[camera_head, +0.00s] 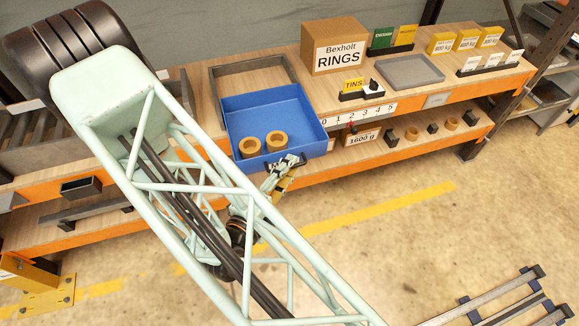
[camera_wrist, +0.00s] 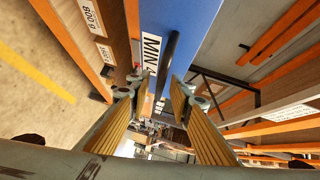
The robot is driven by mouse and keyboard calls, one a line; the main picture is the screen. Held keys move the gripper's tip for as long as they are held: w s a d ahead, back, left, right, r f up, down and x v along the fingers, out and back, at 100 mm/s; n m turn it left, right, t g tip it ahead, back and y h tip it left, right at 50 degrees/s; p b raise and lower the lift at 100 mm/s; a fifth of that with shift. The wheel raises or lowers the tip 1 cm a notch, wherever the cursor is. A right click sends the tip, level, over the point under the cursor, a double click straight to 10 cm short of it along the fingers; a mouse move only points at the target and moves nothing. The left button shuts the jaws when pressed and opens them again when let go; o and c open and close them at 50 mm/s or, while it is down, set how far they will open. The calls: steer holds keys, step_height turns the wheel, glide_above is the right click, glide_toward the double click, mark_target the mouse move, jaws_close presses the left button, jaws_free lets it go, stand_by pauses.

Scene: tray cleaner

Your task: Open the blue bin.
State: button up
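The blue bin (camera_head: 262,108) sits at the bench's front edge in the head view, pulled forward of a dark open frame (camera_head: 245,66). Its interior shows, with two tan rings (camera_head: 263,144) inside. My gripper (camera_head: 284,163) is at the bin's front side. In the wrist view the bin's blue front (camera_wrist: 200,16) carries a white "MIN 4" label (camera_wrist: 152,50) and a black bar handle (camera_wrist: 170,58). My gripper (camera_wrist: 163,82) is open there, its fingers apart on both sides of the handle. I see gaps between fingers and handle; exact depth is unclear.
A cardboard "RINGS" box (camera_head: 335,47), a grey tray (camera_head: 410,71) and yellow weight boxes (camera_head: 466,40) stand on the bench to the right. A lower shelf (camera_head: 400,140) holds small parts. The floor (camera_head: 430,240) in front is largely clear.

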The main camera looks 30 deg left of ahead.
steer(key=s+d+r, duration=0.1)
steer(key=s, duration=1)
steer(key=shift+s+d+r, duration=0.15)
steer(key=shift+s+r, duration=0.15)
steer(key=shift+r, duration=0.05)
stand_by(0.3)
stand_by(0.7)
